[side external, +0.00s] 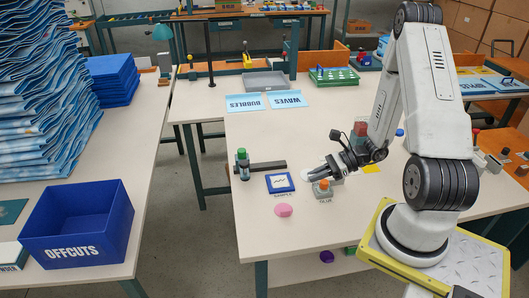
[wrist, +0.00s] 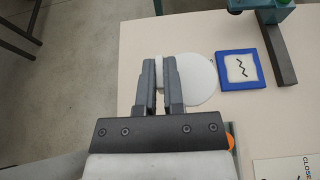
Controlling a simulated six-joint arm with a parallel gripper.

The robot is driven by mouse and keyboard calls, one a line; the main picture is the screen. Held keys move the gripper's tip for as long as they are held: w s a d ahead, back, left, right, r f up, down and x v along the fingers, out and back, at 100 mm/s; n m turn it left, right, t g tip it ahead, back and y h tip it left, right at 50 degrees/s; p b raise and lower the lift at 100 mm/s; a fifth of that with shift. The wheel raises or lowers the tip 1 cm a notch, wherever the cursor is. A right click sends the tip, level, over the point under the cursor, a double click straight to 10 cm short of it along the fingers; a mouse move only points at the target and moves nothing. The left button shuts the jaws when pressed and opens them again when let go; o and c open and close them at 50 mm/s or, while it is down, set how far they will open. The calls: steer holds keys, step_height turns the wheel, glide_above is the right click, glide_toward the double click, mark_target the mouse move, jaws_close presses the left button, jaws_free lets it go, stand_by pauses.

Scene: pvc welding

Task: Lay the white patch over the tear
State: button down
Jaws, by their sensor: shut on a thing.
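The white round patch (wrist: 203,82) shows beside my gripper's fingers in the wrist view, and its edge shows in the side view (side external: 306,177). My gripper (wrist: 165,62) is shut on the patch, with a small white part between the fingertips. It also shows low over the table in the side view (side external: 318,172). The tear is a dark zigzag on a white square in a blue-framed sample (wrist: 250,88), to the right of the patch. The sample lies flat on the table (side external: 292,190). The patch is apart from the tear. Its height above the table is hard to tell.
A grey block with an orange knob (side external: 323,185) stands under my arm. A pink piece (side external: 284,210) lies in front.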

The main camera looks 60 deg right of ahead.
steer(key=shift+w, duration=0.1)
steer(key=w+d+f, duration=0.3)
steer(key=w+f, duration=0.1)
steer(key=w, duration=0.4)
glide_above(284, 186)
steer(key=f, duration=0.5)
steer(key=shift+s+a+f, duration=0.15)
steer(key=shift+s+f, duration=0.05)
steer(key=shift+w+f, duration=0.1)
steer(key=shift+w+f, duration=0.15)
steer(key=shift+f, duration=1.55)
steer(key=shift+f, duration=0.15)
steer(key=c, duration=0.7)
jaws_free()
steer(key=shift+c, duration=0.2)
